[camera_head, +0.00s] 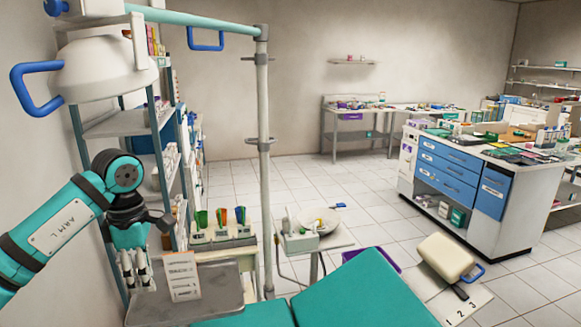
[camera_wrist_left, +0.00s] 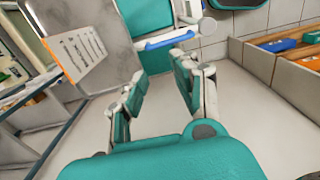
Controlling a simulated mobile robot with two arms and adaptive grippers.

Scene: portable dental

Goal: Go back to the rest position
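My left gripper (camera_head: 138,284) hangs with its fingers down at the lower left in the head view, over the left side of a grey metal tray (camera_head: 220,284). In the left wrist view its two fingers (camera_wrist_left: 160,72) are spread apart with nothing between them, so it is open and empty. My right gripper is in neither view.
A printed card (camera_head: 183,276) stands just right of the left gripper. A pole (camera_head: 264,180) rises behind the tray, beside a shelf rack (camera_head: 125,123). The teal chair (camera_head: 355,295) fills the bottom middle.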

